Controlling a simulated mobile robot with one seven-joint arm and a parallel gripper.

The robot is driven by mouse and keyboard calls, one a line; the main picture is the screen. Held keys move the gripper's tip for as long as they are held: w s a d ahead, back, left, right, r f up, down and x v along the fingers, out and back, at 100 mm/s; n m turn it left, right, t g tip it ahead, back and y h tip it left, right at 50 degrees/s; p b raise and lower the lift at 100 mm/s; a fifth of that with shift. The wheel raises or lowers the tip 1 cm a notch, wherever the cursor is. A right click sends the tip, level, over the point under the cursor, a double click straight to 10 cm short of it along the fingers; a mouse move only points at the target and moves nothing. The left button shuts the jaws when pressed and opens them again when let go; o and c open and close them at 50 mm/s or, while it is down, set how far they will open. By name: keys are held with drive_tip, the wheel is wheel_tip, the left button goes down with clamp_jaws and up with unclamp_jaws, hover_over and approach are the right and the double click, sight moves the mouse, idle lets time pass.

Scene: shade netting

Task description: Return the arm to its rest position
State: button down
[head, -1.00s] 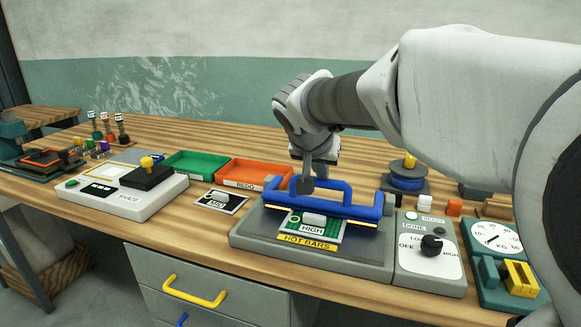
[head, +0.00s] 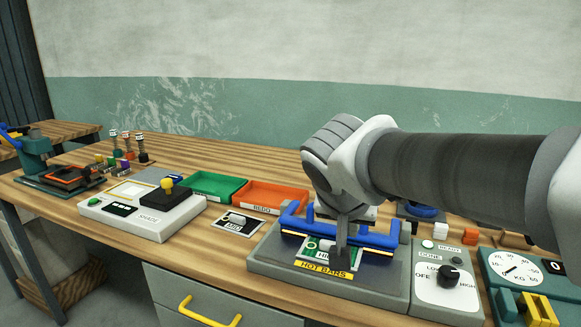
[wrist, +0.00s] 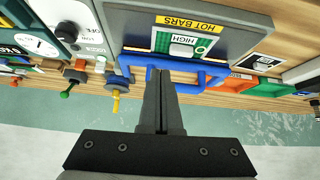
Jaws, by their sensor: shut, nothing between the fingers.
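My gripper (head: 341,258) is shut and empty. In the head view its fingers point down in front of the blue handle frame (head: 295,222) of the hot bars machine and cover part of the green card marked HIGH (head: 312,247). In the wrist view the closed fingers (wrist: 162,75) overlap the blue frame (wrist: 215,72). I cannot tell whether they touch it. My arm reaches in from the right and hides part of the bench's back right.
A control box with a black knob (head: 448,275) and a weighing scale (head: 520,268) stand to the right. A green tray (head: 217,184), an orange tray (head: 270,195) and a joystick box (head: 140,217) stand to the left. Bare wood shows behind the trays.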

drive_tip(key=s+d+f+n+g+y, duration=0.1)
drive_tip(key=s+d+f+n, duration=0.15)
drive_tip(key=s, duration=0.55)
drive_tip(key=s+d+f+n+y, duration=0.15)
drive_tip(key=s+f, duration=0.25)
drive_tip(key=s, duration=0.4)
wheel_tip(320, 180, up, 20)
drive_tip(key=p, duration=1.9)
drive_tip(key=shift+a+p, duration=0.25)
drive_tip(key=shift+p, duration=0.15)
